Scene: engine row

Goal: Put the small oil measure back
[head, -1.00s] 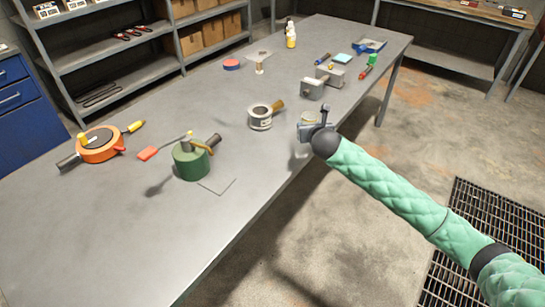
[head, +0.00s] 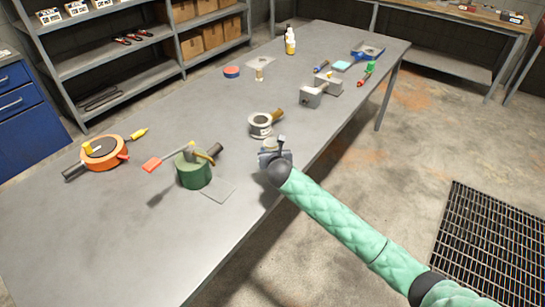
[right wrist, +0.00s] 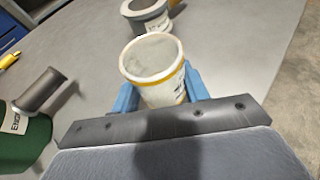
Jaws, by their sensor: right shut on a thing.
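The small oil measure (right wrist: 155,70) is a pale, translucent cup with a yellow rim, seen in the right wrist view between the blue fingers of my right gripper (right wrist: 160,92). The gripper is shut on it and the cup's mouth is open to view. In the head view my right gripper (head: 272,155) is over the table's right edge, and the wrist mostly hides the measure. A flat grey square (head: 218,191) lies on the table beside the green can (head: 193,171). My left gripper is not in view.
A grey-white ring-shaped vessel with a dark handle (head: 260,126) stands just behind my gripper. An orange round pan (head: 103,152) is at the left. Grey blocks (head: 312,96) and a white bottle with yellow (head: 290,42) stand farther back. The table's middle left is clear.

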